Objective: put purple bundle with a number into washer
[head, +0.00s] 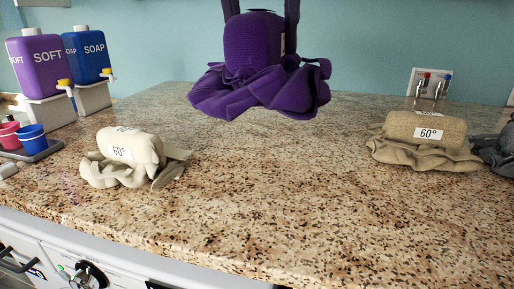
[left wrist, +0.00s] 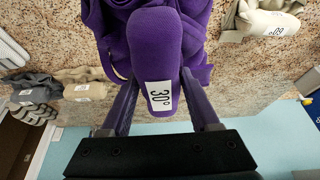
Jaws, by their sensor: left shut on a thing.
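The purple bundle (head: 253,42) is a rolled cloth with a ruffled lower part. It hangs above the granite counter in the head view. My left gripper (head: 261,18) comes down from the top of the head view with one dark finger on each side of the roll. Its fingers also clasp the roll in the left wrist view (left wrist: 160,84). My right gripper is in neither view. A white appliance front (head: 140,268) with a dark dial shows below the counter; no washer opening is visible.
Soap (head: 88,52) and softener (head: 38,62) containers and small cups (head: 31,138) stand at left. The counter's middle (head: 270,180) is clear.

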